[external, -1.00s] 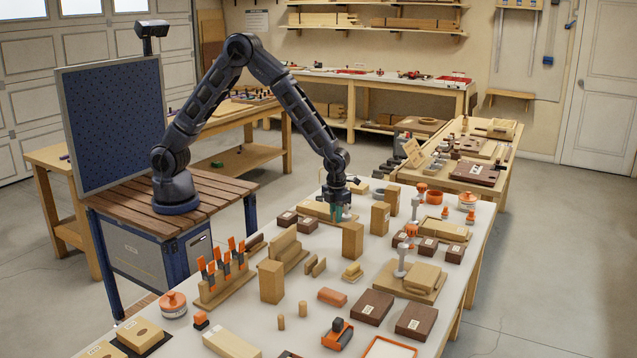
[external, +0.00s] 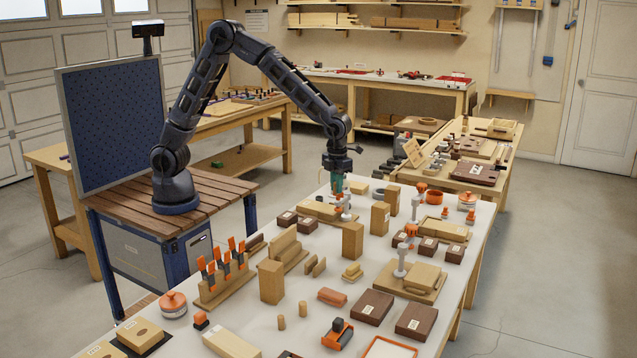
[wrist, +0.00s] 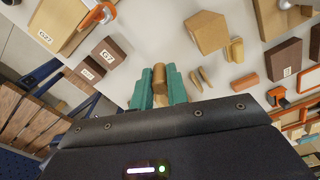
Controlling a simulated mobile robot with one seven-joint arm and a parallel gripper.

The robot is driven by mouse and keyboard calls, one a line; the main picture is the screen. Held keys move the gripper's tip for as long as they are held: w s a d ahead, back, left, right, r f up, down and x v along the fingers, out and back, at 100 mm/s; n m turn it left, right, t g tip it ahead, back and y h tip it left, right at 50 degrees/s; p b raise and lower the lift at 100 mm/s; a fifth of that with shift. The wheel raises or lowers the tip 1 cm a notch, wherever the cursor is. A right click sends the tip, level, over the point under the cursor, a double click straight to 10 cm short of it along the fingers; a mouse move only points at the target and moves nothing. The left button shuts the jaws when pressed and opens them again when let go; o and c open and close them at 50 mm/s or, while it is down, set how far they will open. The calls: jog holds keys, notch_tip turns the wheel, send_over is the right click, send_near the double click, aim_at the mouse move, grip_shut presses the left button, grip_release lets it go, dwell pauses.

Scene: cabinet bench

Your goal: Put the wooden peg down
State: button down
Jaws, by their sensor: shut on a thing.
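My gripper (external: 336,186) hangs above the far left part of the white bench (external: 330,273), near a board with a clamp. In the wrist view my gripper (wrist: 160,80) has its teal fingers closed on both sides of a wooden peg (wrist: 159,74), whose rounded light-brown end shows between them. The peg cannot be made out in the external view. The peg appears off the bench, but its exact height is unclear.
A clamp (external: 345,205) on a wooden board stands just below my gripper. Dark labelled blocks (external: 288,219) and tall wooden blocks (external: 352,240) are nearby. Bare bench shows around the front-middle blocks.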

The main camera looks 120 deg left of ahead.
jog(key=w+d+m, duration=0.2)
jog(key=w+d, duration=0.1)
jog(key=d, duration=0.5)
jog(key=w+d+m, duration=0.3)
jog(key=d, duration=0.6)
notch_tip(320, 180, up, 3)
jog(key=m, duration=1.1)
send_over(231, 344)
notch_tip(231, 344, down, 20)
jog(key=shift+s+r, duration=0.1)
jog(key=c, duration=1.4)
grip_release()
jog(key=shift+o, duration=0.2)
